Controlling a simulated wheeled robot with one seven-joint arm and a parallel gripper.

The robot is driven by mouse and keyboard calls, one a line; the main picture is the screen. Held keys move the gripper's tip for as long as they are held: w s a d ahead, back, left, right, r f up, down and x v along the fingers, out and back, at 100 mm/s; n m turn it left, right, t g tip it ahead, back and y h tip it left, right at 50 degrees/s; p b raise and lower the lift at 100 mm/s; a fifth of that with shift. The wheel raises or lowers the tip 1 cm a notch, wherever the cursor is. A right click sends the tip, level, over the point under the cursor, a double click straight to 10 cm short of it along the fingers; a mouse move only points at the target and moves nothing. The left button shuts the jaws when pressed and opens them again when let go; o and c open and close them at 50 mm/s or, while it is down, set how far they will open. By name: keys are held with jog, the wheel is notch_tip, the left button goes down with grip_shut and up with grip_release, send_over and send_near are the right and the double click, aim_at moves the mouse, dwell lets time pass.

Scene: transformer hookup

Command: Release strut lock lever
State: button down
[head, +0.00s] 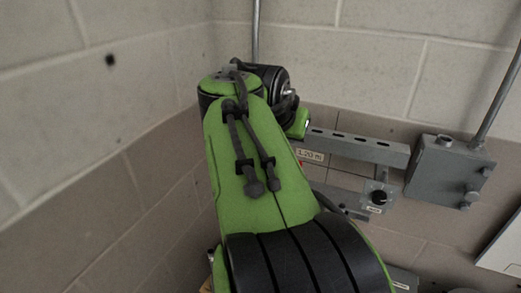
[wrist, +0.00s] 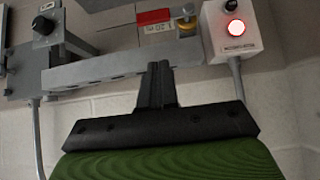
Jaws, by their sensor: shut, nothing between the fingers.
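A grey slotted strut (head: 355,146) runs across the wall in the head view, with a small label (head: 310,155) under its left end. A red block (wrist: 153,17) and a yellow round part (wrist: 187,28) sit just beyond the fingertips. I cannot make out which part is the lock lever. My arm hides the gripper in the head view.
A grey junction box (head: 448,170) with conduit is at the strut's right end. A black knob (head: 378,197) sits below the strut. A pale box with a lit red lamp (wrist: 235,28) is right of the fingers in the wrist view. Block walls meet in a corner.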

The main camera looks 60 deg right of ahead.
notch_tip(320, 180, down, 6)
jog(key=d, duration=0.2)
jog(key=shift+w+f+b, duration=0.15)
jog(key=shift+b, duration=0.2)
jog(key=shift+d, duration=0.15)
